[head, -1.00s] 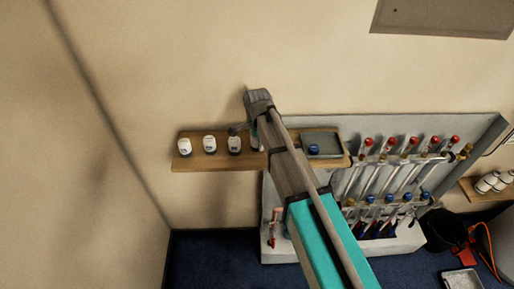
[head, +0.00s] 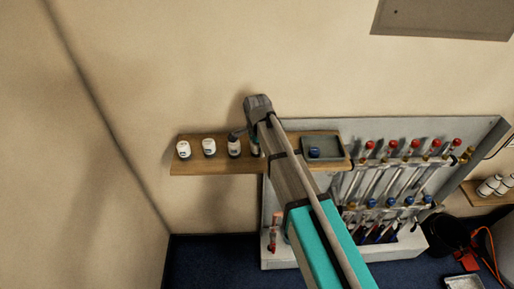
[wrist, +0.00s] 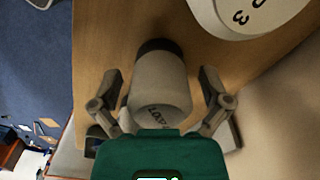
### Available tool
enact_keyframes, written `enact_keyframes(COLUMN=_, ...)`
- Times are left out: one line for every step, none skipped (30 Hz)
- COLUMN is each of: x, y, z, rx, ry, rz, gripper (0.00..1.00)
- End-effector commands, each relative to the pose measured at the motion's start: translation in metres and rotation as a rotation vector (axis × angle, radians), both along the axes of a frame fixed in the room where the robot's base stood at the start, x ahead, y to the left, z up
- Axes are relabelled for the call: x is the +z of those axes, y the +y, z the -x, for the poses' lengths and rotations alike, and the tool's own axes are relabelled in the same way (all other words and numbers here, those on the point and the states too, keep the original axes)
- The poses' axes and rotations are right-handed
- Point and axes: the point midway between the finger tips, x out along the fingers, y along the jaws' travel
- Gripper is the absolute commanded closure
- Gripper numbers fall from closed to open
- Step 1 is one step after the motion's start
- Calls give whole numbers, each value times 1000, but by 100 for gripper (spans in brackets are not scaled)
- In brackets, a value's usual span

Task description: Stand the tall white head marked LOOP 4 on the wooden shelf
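The white head marked LOOP (wrist: 158,88) is in the middle of the wrist view, over the wooden shelf (wrist: 95,30), its dark collar toward the shelf. Its number is hidden by my gripper's green body. My gripper (wrist: 160,78) is open, one finger on each side of the head, with a gap visible at both sides. In the head view, a white head (head: 255,148) shows partly beside my arm at the right end of a row on the shelf (head: 215,166). I cannot tell whether it rests fully on the wood.
Three other white heads (head: 209,147) stand to the left on the shelf. One marked 3 (wrist: 240,14) is close by in the wrist view. A grey tray (head: 338,148) with a blue-topped piece sits at the shelf's right. The pipe manifold (head: 395,180) is further right.

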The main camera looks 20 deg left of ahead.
Motion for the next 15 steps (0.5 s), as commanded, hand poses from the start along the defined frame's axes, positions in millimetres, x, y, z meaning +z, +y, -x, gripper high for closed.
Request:
enact_keyframes(x=0, y=0, z=0, rx=0, ry=0, rz=0, gripper=0)
enact_keyframes(x=0, y=0, z=0, rx=0, ry=0, rz=0, gripper=0)
enact_keyframes(x=0, y=0, z=0, rx=0, ry=0, rz=0, gripper=0)
enact_keyframes(x=0, y=0, z=0, rx=0, ry=0, rz=0, gripper=0)
enact_keyframes(x=0, y=0, z=0, rx=0, ry=0, rz=0, gripper=0)
enact_keyframes(x=0, y=0, z=0, rx=0, ry=0, rz=0, gripper=0)
enact_keyframes(x=0, y=0, z=0, rx=0, ry=0, rz=0, gripper=0)
enact_keyframes(x=0, y=0, z=0, rx=0, ry=0, rz=0, gripper=0)
enact_keyframes(x=0, y=0, z=0, rx=0, ry=0, rz=0, gripper=0)
enact_keyframes(x=0, y=0, z=0, rx=0, ry=0, rz=0, gripper=0)
enact_keyframes(x=1, y=0, z=0, rx=0, ry=0, rz=0, gripper=0)
enact_keyframes(x=1, y=0, z=0, rx=0, ry=0, rz=0, gripper=0)
enact_keyframes(x=2, y=0, z=0, rx=0, ry=0, rz=0, gripper=0)
enact_keyframes(x=3, y=0, z=0, rx=0, ry=0, rz=0, gripper=0)
enact_keyframes(x=4, y=0, z=0, rx=0, ry=0, rz=0, gripper=0)
